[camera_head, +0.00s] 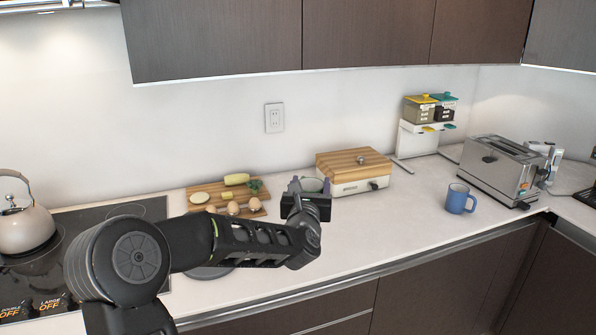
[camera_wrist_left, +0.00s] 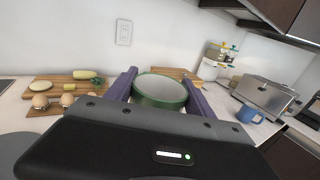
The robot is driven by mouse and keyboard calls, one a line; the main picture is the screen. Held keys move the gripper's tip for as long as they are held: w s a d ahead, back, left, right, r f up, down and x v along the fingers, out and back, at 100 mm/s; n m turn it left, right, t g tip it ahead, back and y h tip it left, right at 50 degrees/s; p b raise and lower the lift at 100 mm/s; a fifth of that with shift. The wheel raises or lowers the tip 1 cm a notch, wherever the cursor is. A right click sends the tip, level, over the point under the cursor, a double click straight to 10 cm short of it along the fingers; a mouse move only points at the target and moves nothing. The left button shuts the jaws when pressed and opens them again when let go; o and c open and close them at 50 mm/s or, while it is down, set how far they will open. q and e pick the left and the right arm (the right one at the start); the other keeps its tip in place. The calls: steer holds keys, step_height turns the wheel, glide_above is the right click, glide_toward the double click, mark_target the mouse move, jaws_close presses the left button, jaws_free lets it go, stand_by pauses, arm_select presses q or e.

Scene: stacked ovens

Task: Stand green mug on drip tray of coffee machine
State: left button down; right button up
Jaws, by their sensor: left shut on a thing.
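The green mug (camera_head: 313,185) is between the purple fingers of my left gripper (camera_head: 312,183), above or just over the counter. In the left wrist view, the mug (camera_wrist_left: 160,92) shows its round green rim and pale inside, open side up, with a finger of the left gripper (camera_wrist_left: 161,87) on each side. The gripper is shut on it. The mug's lower part is hidden behind the gripper body. My right gripper is not in view.
A wooden-lidded appliance (camera_head: 355,185) stands just right of the mug. A cutting board (camera_head: 205,190) with food and eggs lies left. A blue mug (camera_head: 458,199) and toaster (camera_head: 497,170) stand right. A kettle (camera_head: 24,229) is far left. The counter's front middle (camera_head: 385,225) is clear.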

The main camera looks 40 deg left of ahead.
arm_select(q)
steer(key=s+d+f+m+t+h+b, duration=0.1)
steer(key=s+d+f+m+h+b, duration=0.1)
steer(key=d+f, duration=1)
steer(key=s+d+f+m+t+h+b, duration=0.1)
steer(key=d+f+h+b, duration=0.4)
steer(key=d+f, duration=0.7)
steer(key=s+f+m+h, duration=0.1)
steer(key=f+m, duration=0.1)
steer(key=shift+s+d+m, duration=0.2)
steer(key=shift+m, duration=0.1)
